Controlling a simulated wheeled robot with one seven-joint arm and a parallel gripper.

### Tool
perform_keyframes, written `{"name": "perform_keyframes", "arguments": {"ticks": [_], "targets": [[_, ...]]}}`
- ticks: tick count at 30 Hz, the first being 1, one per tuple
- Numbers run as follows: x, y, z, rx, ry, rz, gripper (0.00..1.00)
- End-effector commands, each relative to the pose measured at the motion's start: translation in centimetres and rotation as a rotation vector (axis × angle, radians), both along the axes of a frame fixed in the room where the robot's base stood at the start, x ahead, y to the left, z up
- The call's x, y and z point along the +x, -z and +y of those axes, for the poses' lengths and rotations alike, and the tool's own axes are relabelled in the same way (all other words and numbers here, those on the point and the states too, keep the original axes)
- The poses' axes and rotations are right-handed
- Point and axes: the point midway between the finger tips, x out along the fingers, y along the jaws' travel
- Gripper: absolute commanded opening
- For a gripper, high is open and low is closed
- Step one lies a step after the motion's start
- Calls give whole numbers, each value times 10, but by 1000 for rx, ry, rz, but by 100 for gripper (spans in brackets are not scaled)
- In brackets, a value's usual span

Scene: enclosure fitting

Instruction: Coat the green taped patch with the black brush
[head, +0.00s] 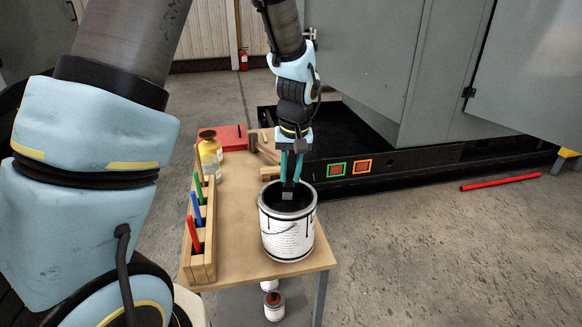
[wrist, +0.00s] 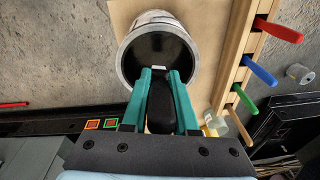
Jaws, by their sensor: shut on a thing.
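My gripper (head: 291,160) is shut on the black brush (head: 288,190) and points down over the open paint can (head: 287,238). The brush's lower end is at the can's mouth, and its tip is hidden inside. The wrist view shows my gripper's teal fingers (wrist: 162,100) on both sides of the black brush (wrist: 160,108), with the dark inside of the can beyond. The green taped patch (head: 336,169) is on the black base rail of the grey cabinet, to the right of the can. It also shows in the wrist view (wrist: 111,124).
An orange taped patch (head: 362,166) sits beside the green one. A wooden rack (head: 204,232) holds several coloured-handled tools on the bench (head: 240,255). A yellowish bottle (head: 210,158) and a red box (head: 231,137) stand behind. A red bar (head: 500,182) lies on the floor.

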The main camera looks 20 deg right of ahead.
Motion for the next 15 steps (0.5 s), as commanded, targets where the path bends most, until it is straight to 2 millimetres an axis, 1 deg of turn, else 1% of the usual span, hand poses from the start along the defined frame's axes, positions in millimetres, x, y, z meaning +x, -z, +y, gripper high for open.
{"name": "perform_keyframes", "arguments": {"ticks": [15], "targets": [[0,50,0,0,0,1,0]]}}
